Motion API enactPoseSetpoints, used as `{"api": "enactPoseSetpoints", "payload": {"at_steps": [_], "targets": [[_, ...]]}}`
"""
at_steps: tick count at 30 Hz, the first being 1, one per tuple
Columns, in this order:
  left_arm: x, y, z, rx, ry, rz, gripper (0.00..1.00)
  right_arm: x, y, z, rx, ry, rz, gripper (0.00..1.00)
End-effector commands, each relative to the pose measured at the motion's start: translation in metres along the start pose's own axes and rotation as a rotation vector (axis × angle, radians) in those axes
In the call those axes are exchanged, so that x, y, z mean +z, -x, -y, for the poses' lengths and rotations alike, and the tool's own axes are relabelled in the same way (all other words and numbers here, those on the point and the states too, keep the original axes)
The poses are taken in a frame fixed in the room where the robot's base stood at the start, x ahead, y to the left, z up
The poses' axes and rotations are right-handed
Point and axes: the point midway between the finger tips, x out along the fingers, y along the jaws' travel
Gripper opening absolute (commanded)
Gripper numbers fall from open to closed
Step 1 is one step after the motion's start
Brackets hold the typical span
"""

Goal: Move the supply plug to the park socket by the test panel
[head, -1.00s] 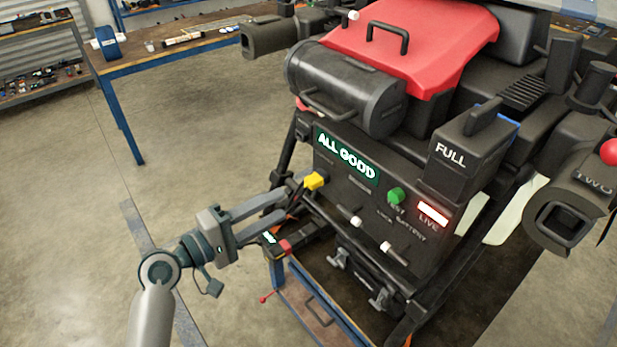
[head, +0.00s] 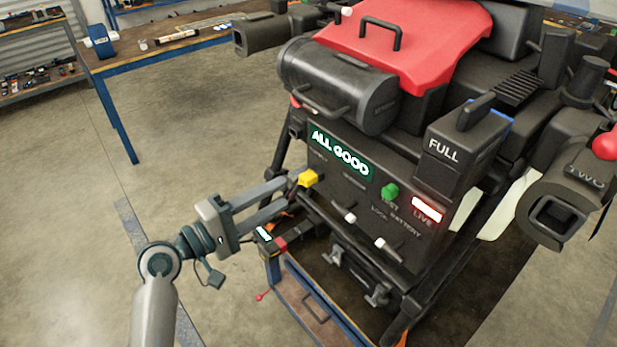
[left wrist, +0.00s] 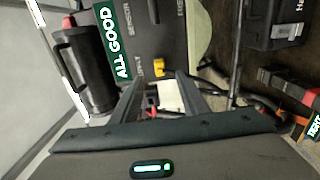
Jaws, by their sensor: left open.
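A yellow plug (head: 308,178) sits on the front of the dark test panel (head: 335,200), below the lit "ALL GOOD" display (head: 341,153). It also shows in the left wrist view (left wrist: 158,72), just beyond the finger ends. I cannot pick out the park socket for certain. My right gripper is not in view.
A green knob (head: 390,192), white switches (head: 350,217) and a red "LIVE" light (head: 426,210) are on the panel. A black cylinder (head: 335,85) juts out above. A handheld device (head: 266,240) is below my left fingers. Open floor (head: 200,120) lies left.

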Motion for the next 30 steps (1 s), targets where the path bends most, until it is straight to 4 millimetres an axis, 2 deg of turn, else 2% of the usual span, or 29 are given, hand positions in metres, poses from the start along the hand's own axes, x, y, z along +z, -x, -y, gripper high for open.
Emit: {"api": "enactPoseSetpoints", "payload": {"at_steps": [7, 15, 21, 30], "targets": [[0.000, -0.030, 0.000, 0.003, 0.001, 0.000, 0.41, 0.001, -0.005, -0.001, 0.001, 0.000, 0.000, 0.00], [0.000, -0.058, -0.001, 0.000, -0.001, 0.000, 0.41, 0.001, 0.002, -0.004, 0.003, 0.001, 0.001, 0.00], [0.000, -0.068, -0.001, 0.000, 0.000, 0.000, 0.41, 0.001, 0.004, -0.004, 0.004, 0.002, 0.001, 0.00], [0.000, -0.070, 0.000, 0.000, -0.001, -0.001, 0.41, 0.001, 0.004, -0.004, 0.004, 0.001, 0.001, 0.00]]}}
